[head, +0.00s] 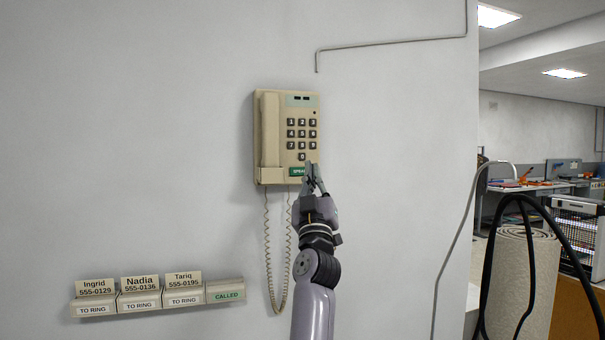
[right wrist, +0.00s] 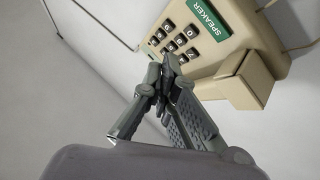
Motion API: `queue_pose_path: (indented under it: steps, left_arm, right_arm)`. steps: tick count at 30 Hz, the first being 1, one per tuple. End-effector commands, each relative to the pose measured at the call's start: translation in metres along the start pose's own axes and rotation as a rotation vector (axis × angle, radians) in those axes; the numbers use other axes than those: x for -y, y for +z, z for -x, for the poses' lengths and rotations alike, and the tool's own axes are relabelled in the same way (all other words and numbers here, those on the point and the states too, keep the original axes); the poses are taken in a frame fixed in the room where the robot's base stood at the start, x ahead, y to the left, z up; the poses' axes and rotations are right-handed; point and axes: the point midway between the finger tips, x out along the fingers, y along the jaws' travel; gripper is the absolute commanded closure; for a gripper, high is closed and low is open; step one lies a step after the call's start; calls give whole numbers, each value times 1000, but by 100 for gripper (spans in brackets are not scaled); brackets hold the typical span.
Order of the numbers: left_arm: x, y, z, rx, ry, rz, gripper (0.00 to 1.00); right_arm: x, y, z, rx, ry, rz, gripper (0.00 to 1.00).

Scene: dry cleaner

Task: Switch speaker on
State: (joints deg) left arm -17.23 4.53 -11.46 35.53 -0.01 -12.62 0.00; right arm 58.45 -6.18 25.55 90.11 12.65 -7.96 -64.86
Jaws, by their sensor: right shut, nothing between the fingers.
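A beige wall phone (head: 267,178) hangs on the white wall, with its handset (head: 269,130) on the left side of the body. It has a keypad of dark keys (head: 302,133) and a pale green panel (head: 301,101) with two dark marks. The green SPEAKER button (head: 297,172) is at the lower right and partly hidden by my right gripper (head: 314,172). My left gripper is not in view.
The coiled cord (head: 269,255) hangs below the phone. A wall rack (head: 150,308) at lower left holds name cards for Ingrid, Nadia and Tariq beside a CALLED slot. At right a rolled beige carpet (head: 520,290) stands with black hoses. The wall around the phone is clear.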

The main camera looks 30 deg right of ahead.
Motion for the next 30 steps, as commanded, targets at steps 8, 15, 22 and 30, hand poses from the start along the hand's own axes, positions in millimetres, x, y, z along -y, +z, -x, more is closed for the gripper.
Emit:
queue_pose_path:
  steps: [8, 15, 22, 30]
  left_arm:
    - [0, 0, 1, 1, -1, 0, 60]
    - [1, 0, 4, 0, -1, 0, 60]
    - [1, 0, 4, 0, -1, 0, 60]
    - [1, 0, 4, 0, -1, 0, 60]
  right_arm:
    - [20, 18, -28, 1, -3, 2, 100]
    - [28, 27, -39, 0, -1, 1, 100]
    - [28, 29, -40, 0, 0, 1, 100]
    - [29, 29, -39, 0, 0, 0, 100]
